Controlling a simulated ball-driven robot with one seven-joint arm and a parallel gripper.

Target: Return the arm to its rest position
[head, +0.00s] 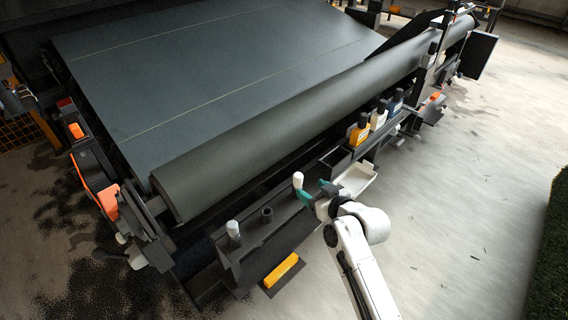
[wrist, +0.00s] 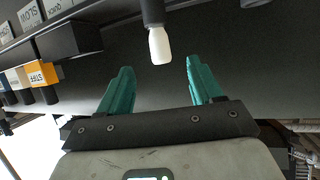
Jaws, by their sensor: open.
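My gripper (head: 315,192) has teal fingers and is open at the front ledge of the conveyor machine, with nothing between its fingers in the head view. In the wrist view my gripper (wrist: 158,72) shows its two fingers wide apart. A white-tipped handle (head: 298,180) stands just beyond the fingers. In the wrist view the handle (wrist: 159,45) hangs in line with the gap, apart from both fingers. My white arm reaches in from the bottom of the head view.
A wide dark belt (head: 210,70) and roller (head: 300,115) fill the area behind. Open floor (head: 450,200) lies right.

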